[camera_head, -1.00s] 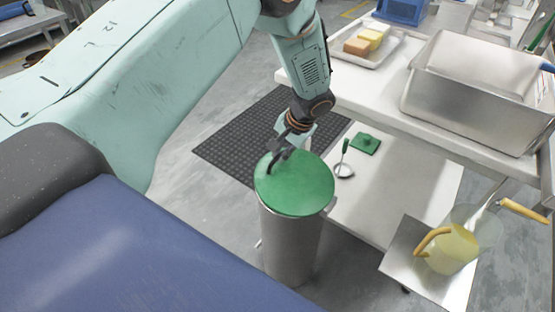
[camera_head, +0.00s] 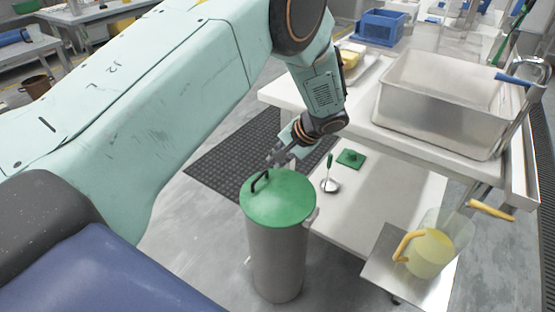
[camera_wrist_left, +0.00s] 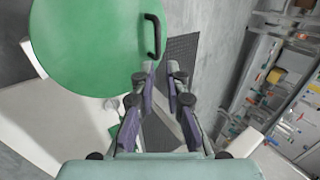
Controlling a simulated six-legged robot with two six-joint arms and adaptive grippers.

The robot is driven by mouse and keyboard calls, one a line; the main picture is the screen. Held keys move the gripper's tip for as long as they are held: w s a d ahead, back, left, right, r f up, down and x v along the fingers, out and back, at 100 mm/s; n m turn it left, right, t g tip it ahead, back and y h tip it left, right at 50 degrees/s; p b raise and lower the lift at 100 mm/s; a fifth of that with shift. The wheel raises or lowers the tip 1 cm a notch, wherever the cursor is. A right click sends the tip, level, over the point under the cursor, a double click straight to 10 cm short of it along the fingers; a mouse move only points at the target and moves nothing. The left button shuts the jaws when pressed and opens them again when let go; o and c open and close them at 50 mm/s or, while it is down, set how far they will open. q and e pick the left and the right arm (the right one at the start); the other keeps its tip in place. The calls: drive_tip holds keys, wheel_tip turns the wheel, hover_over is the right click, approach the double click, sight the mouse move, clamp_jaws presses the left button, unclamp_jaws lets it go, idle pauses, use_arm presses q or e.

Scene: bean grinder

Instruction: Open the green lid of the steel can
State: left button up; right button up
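The steel can (camera_head: 277,262) stands upright on the floor at the centre of the head view. Its round green lid (camera_head: 285,206) lies on top and covers it. A black bar handle (camera_head: 259,181) stands near the lid's far left edge. My left gripper (camera_head: 273,160) is just behind and right of the handle. In the left wrist view the fingers (camera_wrist_left: 161,68) are apart with nothing between them. The handle (camera_wrist_left: 153,37) lies just beyond the fingertips, a little to the left, on the green lid (camera_wrist_left: 90,45). My right gripper is not in view.
A white table (camera_head: 362,137) with a lower shelf (camera_head: 365,205) stands right of the can. A yellow-handled pitcher (camera_head: 430,255) stands at front right. A dark mat (camera_head: 228,160) lies behind the can.

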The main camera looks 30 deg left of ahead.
use_arm(q)
drive_tip(key=o, duration=0.4)
drive_tip(key=shift+a+f, duration=0.15)
drive_tip(key=shift+a, duration=0.25)
drive_tip(key=shift+c, duration=0.2)
drive_tip(key=shift+d, duration=0.15)
drive_tip(key=v, duration=1.2)
